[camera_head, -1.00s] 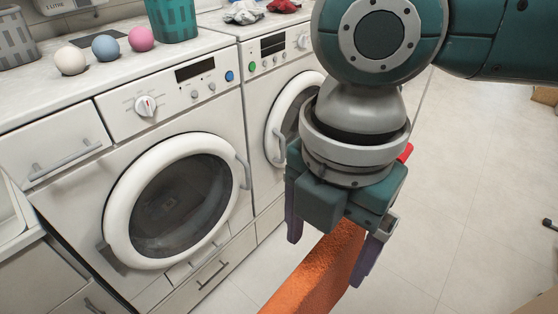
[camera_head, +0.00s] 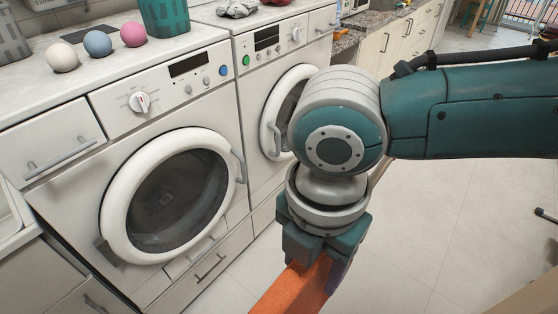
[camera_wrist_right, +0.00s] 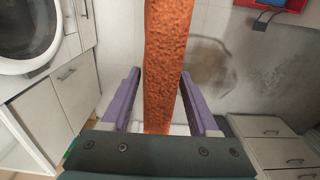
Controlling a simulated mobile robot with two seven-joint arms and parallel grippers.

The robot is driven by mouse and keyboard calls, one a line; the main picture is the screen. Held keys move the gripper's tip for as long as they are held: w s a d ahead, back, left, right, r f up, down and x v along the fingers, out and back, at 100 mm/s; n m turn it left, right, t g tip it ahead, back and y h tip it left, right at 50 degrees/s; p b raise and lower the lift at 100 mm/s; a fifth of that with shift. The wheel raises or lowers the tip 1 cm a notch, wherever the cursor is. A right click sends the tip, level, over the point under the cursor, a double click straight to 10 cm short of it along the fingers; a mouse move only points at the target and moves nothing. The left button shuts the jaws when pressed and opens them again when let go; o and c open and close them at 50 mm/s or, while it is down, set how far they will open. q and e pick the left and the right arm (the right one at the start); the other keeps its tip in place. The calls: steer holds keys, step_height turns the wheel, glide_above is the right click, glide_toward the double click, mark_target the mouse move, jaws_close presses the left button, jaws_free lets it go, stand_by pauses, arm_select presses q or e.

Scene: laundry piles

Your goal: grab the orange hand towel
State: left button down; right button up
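The orange hand towel (camera_head: 288,296) runs from the bottom edge up to my right gripper (camera_head: 318,268) in the head view. In the right wrist view the towel (camera_wrist_right: 168,50) is a long orange strip reaching down between the two purple fingers of the gripper (camera_wrist_right: 160,76). The fingers stand apart, one on each side of the towel. Small gaps show beside it near the finger bases, so I see no firm grip. In the head view the gripper body hides the towel's upper end. My left gripper is not in view.
Two white washing machines (camera_head: 112,188) stand at the left, with a green basket (camera_head: 164,17) and white, blue and pink balls (camera_head: 133,34) on top. Pale floor tiles (camera_head: 425,215) lie open at the right. The wrist view shows white drawers (camera_wrist_right: 275,152).

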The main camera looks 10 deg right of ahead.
jaws_close()
steer(key=shift+r, duration=0.15)
stand_by(0.4)
